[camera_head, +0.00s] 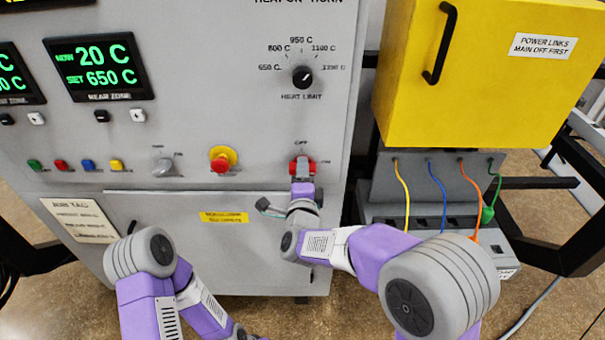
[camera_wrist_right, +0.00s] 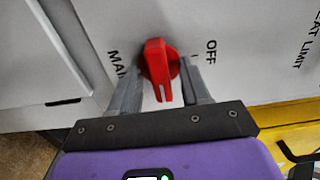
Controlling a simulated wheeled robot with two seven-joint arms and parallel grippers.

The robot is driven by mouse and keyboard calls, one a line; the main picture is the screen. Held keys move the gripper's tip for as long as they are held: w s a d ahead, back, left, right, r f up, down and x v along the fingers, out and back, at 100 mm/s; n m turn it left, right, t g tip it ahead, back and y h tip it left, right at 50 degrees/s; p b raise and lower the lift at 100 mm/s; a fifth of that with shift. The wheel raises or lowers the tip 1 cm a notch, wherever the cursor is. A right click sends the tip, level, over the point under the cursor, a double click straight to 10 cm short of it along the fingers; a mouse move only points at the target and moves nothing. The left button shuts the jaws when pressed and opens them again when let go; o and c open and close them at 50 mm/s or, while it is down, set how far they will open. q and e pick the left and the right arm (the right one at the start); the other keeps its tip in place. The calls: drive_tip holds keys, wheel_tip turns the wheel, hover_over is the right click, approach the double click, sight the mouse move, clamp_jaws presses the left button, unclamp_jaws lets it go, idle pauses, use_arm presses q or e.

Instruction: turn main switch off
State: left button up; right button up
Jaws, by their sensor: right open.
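The red main switch knob (camera_head: 301,164) is on the lower right of the grey cabinet front, with OFF printed above it and ON to its right. In the right wrist view the red knob (camera_wrist_right: 158,62) has its white mark at the lower end, on the side that is toward ON in the head view. My right gripper (camera_head: 302,182) is at the knob, and its open fingers stand on either side of it with visible gaps. It partly covers the knob in the head view. My left arm shows at the lower left, but its gripper is out of view.
A red emergency button (camera_head: 221,162) on a yellow collar and a small grey switch (camera_head: 163,163) are left of the knob. The black heat limit dial (camera_head: 302,77) is above. A yellow box (camera_head: 470,80) with a black handle hangs at the right, above coloured cables.

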drive_tip(key=shift+c, duration=0.2)
clamp_jaws()
drive_tip(key=shift+n, duration=0.3)
drive_tip(key=n+p, duration=0.2)
drive_tip(key=n, duration=1.5)
drive_tip(key=shift+r, duration=0.2)
drive_tip(key=shift+n+p, duration=0.3)
